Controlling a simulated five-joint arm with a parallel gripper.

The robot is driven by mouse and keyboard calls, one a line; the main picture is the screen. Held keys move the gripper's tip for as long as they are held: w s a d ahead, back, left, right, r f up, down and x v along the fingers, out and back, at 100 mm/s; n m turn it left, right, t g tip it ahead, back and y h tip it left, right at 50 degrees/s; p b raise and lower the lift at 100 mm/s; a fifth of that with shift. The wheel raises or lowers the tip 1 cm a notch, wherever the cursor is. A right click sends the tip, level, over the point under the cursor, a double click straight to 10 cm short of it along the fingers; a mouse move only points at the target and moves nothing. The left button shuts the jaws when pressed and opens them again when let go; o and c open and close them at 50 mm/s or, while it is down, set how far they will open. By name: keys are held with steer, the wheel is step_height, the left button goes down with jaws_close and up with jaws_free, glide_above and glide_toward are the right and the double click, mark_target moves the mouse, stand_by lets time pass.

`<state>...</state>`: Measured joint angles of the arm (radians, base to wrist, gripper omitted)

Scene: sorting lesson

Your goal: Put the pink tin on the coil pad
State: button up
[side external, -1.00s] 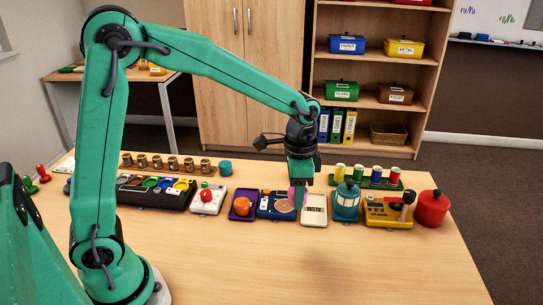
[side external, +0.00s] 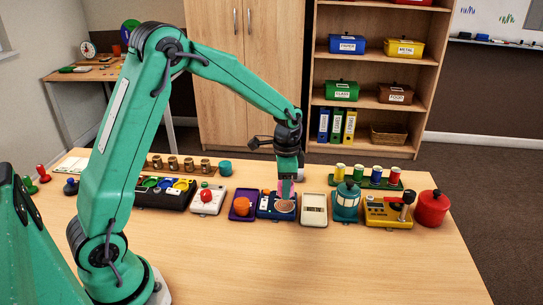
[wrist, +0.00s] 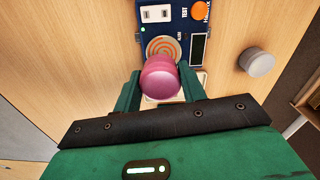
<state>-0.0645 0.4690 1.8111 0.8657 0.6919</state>
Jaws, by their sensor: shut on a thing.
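My gripper (wrist: 160,88) is shut on the pink tin (wrist: 160,75), a rounded glossy piece held between the green fingers. In the side view my gripper (side external: 286,190) hangs over the blue board (side external: 264,209), and the tin is mostly hidden by the fingers. The coil pad (wrist: 163,43) is a round orange and grey spiral on the blue board. In the wrist view the tin covers the pad's near edge. The pad also shows in the side view (side external: 285,206), just below the fingers. I cannot tell the exact gap between tin and pad.
A teal lantern (side external: 346,202) is farther right. A grey cylinder (wrist: 257,62) stands behind. The front of the table is clear.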

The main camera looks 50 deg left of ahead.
mark_target(284, 205)
steer(key=shift+w+a+f, duration=0.15)
steer(key=shift+a+f, duration=0.05)
steer(key=shift+a, duration=0.1)
steer(key=shift+f, duration=0.1)
steer(key=shift+f, duration=1.9)
steer(key=shift+f, duration=0.15)
steer(key=o, duration=1)
